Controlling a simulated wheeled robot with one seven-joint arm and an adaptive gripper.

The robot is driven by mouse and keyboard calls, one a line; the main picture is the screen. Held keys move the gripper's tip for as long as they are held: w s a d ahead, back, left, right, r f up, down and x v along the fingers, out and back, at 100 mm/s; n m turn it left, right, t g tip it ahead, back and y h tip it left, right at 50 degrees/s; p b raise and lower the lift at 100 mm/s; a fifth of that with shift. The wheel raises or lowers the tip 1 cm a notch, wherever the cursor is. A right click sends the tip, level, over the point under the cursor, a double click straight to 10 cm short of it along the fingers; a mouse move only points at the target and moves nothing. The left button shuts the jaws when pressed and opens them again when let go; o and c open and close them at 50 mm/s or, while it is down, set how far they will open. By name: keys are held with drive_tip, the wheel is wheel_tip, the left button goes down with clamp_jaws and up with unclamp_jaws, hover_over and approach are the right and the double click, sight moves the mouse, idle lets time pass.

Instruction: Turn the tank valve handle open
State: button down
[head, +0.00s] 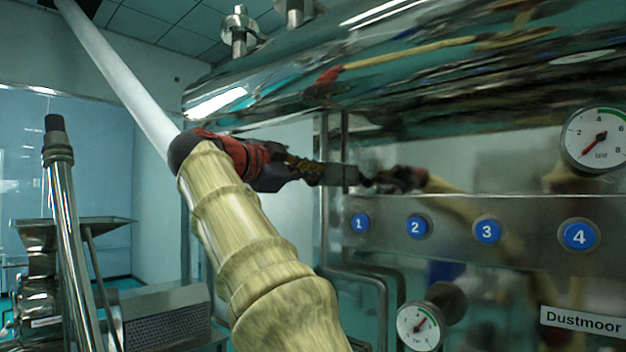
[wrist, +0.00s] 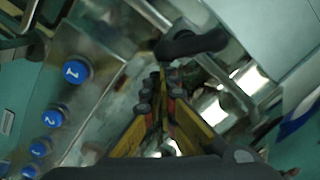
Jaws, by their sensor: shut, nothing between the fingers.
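A black valve handle (wrist: 190,43) shows in the wrist view on a metal pipe, just beyond my fingertips. My gripper (wrist: 163,78) is shut and empty, its yellow-sided fingers together with their tips close below the handle. I cannot tell whether they touch it. In the head view my gripper (head: 355,174) points right, in front of the shiny metal panel below the tank (head: 440,90). The handle is hard to make out there, among dark shapes and reflections by the fingertips.
Blue numbered buttons (head: 415,226) line the panel right of and below my gripper; they also show in the wrist view (wrist: 76,70). Gauges (head: 597,139) and (head: 420,326) stick out at the right and below. Vertical pipes (head: 334,150) run close by my gripper.

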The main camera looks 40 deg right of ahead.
drive_tip(key=shift+f+m+b, duration=0.3)
drive_tip(key=shift+b, duration=0.15)
drive_tip(key=m+b, duration=0.1)
drive_tip(key=b, duration=0.1)
drive_tip(key=f+m+b, duration=0.1)
drive_tip(key=m, duration=0.1)
drive_tip(key=shift+w+f+b, duration=0.15)
drive_tip(key=shift+w+b, duration=0.1)
drive_tip(key=shift+b, duration=0.15)
drive_tip(key=shift+w+f+m+b, duration=0.25)
drive_tip(key=shift+f+m+b, duration=0.1)
drive_tip(key=shift+m+b, duration=0.4)
drive_tip(key=shift+w+f+m+b, duration=0.25)
drive_tip(key=shift+m+b, duration=0.3)
drive_tip(key=shift+m, duration=0.4)
drive_tip(key=shift+w+f+b, duration=0.2)
drive_tip(key=shift+f+b, duration=0.1)
drive_tip(key=shift+b, duration=0.1)
drive_tip(key=shift+s, duration=0.1)
